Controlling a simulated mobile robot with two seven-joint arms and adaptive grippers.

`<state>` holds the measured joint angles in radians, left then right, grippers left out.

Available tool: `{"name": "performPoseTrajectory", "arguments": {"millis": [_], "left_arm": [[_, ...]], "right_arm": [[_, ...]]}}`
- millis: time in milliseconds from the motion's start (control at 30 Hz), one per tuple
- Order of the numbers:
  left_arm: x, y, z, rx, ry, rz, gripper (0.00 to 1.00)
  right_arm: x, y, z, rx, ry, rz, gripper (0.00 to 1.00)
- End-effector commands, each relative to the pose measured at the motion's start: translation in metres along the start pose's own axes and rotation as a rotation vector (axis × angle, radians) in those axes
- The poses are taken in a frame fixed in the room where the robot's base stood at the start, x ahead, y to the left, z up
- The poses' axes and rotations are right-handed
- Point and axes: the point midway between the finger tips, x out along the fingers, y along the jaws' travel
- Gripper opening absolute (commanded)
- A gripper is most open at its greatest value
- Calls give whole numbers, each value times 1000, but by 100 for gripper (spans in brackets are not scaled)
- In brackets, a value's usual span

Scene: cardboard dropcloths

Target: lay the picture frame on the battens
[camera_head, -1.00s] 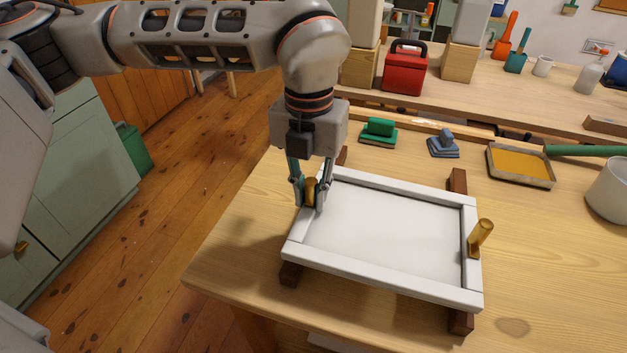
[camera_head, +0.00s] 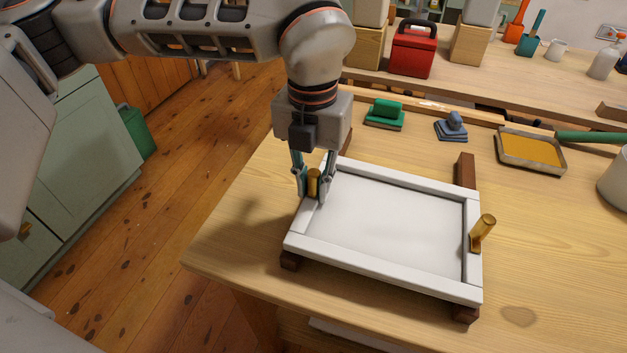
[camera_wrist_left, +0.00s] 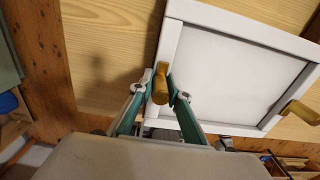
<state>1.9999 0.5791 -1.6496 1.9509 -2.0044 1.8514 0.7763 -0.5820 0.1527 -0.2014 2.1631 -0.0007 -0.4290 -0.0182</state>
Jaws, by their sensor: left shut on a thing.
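The white picture frame (camera_head: 370,268) with a pale grey panel lies roughly level over the two dark brown battens (camera_head: 466,169), whose ends show past its near and far edges. I cannot tell whether it rests on them or hangs just above. A brass handle stands on its left side and another brass handle (camera_head: 483,230) on its right side. My left gripper (camera_head: 314,188) is shut on the left brass handle (camera_wrist_left: 161,84), from above. The right handle is free in both views. My right gripper is not in view.
On the wooden table (camera_head: 235,243), a green block (camera_head: 385,113), a blue-grey block (camera_head: 452,127) and a tray of ochre paint (camera_head: 531,151) sit behind the frame. A red toolbox (camera_head: 412,52) stands on the back bench. Table left of the frame is clear.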

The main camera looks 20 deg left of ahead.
Motion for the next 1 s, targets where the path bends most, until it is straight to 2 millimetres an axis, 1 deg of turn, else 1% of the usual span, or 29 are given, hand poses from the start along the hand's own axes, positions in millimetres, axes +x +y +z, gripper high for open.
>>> {"name": "performPoseTrajectory", "arguments": {"millis": [67, 100, 167, 467, 567, 667, 767, 1000], "left_arm": [[1, 0, 0, 0, -1, -1, 0], [1, 0, 0, 0, -1, -1, 22], [1, 0, 0, 0, -1, -1, 37], [2, 0, 0, 0, 1, 1, 37], [-1, 0, 0, -1, 0, 0, 37], [-12, 0, 0, -2, -2, 0, 37], [-29, 0, 1, 0, -4, -1, 37], [-78, 0, 1, -1, -4, -1, 37]], "right_arm": [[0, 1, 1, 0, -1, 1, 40], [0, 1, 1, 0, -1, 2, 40], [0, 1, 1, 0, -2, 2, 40], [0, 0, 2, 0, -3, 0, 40], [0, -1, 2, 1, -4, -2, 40], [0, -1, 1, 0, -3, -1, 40], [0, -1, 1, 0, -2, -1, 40], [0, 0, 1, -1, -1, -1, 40]]}}
